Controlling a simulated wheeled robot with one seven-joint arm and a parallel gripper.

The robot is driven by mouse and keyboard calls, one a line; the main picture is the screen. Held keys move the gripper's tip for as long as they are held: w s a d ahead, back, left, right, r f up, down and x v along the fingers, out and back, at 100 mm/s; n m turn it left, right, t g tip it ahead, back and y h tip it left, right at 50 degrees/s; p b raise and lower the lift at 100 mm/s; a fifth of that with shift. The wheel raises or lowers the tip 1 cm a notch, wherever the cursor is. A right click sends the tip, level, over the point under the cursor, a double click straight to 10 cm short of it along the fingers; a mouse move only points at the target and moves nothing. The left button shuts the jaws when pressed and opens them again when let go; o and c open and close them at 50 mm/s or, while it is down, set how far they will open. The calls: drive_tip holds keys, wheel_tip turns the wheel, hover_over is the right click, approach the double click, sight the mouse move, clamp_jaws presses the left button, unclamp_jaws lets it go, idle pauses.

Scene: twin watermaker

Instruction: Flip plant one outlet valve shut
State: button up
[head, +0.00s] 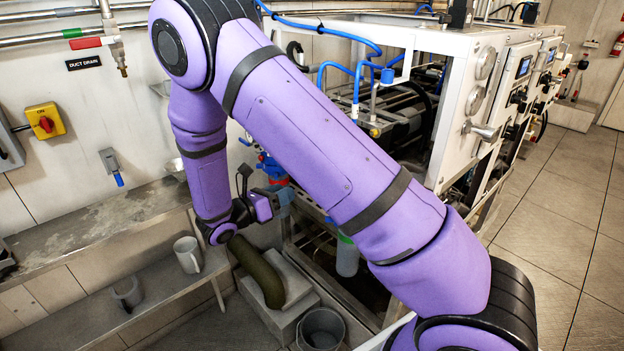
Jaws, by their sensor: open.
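My gripper (282,191) is at the end of my purple arm, left of centre, and points right toward the side of the white-framed plant (455,75). It is small and dark here; it is open, and I see nothing held in it. A blue and red fitting (270,166) sits just above and beside it, at the plant's near lower edge. I cannot tell whether it is the outlet valve, or whether the gripper touches it. No label for plant one is readable. My arm hides much of the plant's near side.
A grey bench with a mug (188,254) stands at left. A grey block (285,300), a thick green hose (258,273) and a bucket (320,329) are below the gripper. The floor at right is clear.

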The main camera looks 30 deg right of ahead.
drive_tip(key=d, duration=0.3)
drive_tip(key=w+d, duration=0.1)
drive_tip(key=d, duration=0.3)
drive_tip(key=w+d, duration=0.1)
drive_tip(key=d, duration=0.2)
drive_tip(key=shift+w+d, duration=0.1)
drive_tip(key=shift+d, duration=0.15)
